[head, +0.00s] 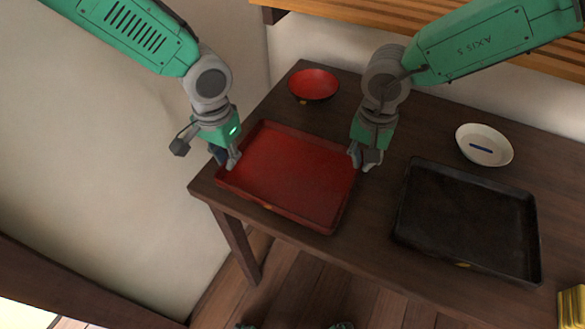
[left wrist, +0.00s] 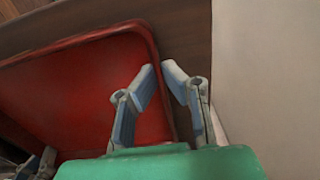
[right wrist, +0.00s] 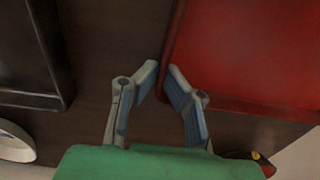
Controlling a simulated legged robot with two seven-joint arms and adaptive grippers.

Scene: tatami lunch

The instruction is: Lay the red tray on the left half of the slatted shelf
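The red tray (head: 290,175) lies flat on the left part of the dark wooden table. My left gripper (head: 228,160) is at its left edge; in the left wrist view its fingers (left wrist: 160,70) close on either side of the red rim. My right gripper (head: 363,160) is at the tray's right edge; in the right wrist view its fingers (right wrist: 161,72) close on either side of that rim. Any small gap at the rim is hard to judge.
A black tray (head: 468,222) lies to the right on the table. A red bowl (head: 313,84) stands behind the red tray, and a white bowl (head: 484,145) behind the black one. A yellow object (head: 572,305) is at the lower right. A wall (head: 120,170) is at the left.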

